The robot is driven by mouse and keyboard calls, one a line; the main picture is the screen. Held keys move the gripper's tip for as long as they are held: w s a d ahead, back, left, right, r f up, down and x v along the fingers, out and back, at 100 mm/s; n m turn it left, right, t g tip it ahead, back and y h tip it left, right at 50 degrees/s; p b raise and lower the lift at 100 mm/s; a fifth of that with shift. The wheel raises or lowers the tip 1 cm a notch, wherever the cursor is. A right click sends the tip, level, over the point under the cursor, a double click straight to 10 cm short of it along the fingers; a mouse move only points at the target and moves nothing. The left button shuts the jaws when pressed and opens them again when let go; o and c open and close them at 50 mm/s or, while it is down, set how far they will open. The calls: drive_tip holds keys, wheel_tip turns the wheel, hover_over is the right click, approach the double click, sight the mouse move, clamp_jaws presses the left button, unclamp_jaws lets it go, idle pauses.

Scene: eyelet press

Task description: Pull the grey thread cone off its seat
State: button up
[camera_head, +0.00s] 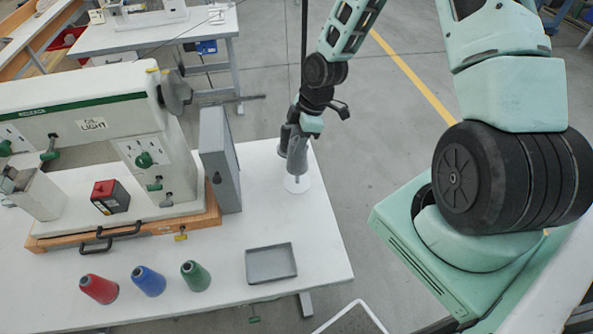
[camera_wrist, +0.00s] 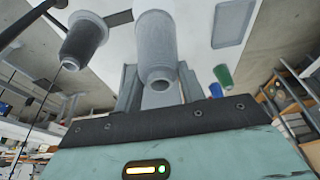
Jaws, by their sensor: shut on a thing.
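My gripper (camera_head: 299,150) is low over the right part of the white table, pointing down. In the wrist view its two fingers (camera_wrist: 158,92) are closed on either side of a light grey thread cone (camera_wrist: 156,45), whose narrow end faces the camera.
A grey panel (camera_head: 220,158) of the press stands left of my gripper. A shallow grey tray (camera_head: 270,263) lies in front. Red (camera_head: 99,289), blue (camera_head: 149,281) and green (camera_head: 195,276) cones stand at the front left. The table between panel, tray and disc is clear.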

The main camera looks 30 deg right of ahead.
drive_tip(key=shift+r+p, duration=1.9)
drive_tip(key=shift+r, duration=0.55)
drive_tip(key=shift+f, duration=0.15)
